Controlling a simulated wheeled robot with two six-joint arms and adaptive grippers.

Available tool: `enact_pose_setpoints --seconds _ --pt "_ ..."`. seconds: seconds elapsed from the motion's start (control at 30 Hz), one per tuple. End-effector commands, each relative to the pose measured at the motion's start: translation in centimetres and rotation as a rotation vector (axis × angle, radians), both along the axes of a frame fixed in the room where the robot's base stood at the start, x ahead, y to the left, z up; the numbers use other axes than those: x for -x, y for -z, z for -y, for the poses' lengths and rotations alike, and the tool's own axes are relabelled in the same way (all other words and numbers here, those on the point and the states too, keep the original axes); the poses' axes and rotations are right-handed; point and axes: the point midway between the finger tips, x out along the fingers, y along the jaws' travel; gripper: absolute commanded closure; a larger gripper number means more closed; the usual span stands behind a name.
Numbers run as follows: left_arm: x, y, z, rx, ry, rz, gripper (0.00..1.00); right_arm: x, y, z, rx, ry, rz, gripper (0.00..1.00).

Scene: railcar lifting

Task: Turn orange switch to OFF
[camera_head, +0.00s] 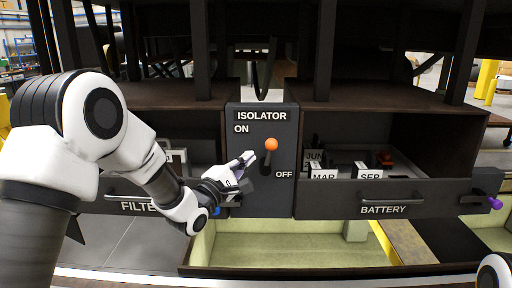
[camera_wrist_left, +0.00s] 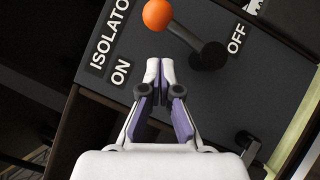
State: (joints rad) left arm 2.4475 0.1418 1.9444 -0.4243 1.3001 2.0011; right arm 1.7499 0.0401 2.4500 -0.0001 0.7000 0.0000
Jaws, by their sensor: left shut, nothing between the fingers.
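The orange switch (camera_head: 271,144) is a black lever with an orange ball on its end, on the dark ISOLATOR panel (camera_head: 253,195). The lever stands roughly upright, ball at the top, with ON at its upper left and OFF at its lower right. In the left wrist view the orange ball (camera_wrist_left: 157,14) and its lever lie just beyond my fingertips. My left gripper (camera_head: 248,158) is shut and empty, just left of the lever in the head view. In the left wrist view its fingertips (camera_wrist_left: 160,70) appear apart from the lever. My right gripper is out of view.
An open FILTER drawer (camera_head: 128,193) is left of the panel, partly behind my left arm. An open BATTERY drawer (camera_head: 350,205) with labelled blocks (camera_head: 369,172) is on the right. A purple-tipped knob (camera_head: 495,203) sticks out at far right. Dark beams hang above.

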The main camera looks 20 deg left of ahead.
Motion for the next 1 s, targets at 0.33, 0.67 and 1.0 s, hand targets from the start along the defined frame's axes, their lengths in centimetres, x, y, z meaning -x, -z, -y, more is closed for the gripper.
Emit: enact_pose_setpoints --seconds 0.33,0.67,1.0 --pt "-1.1 -1.1 2.5 0.000 0.000 0.000 1.00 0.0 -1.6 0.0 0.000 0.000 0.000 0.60" --pt "-1.1 -1.2 2.5 -0.006 0.000 -0.001 1.00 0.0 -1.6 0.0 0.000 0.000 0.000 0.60" --pt "-1.1 -1.3 2.7 -0.057 0.001 -0.016 1.00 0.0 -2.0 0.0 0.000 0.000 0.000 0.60"
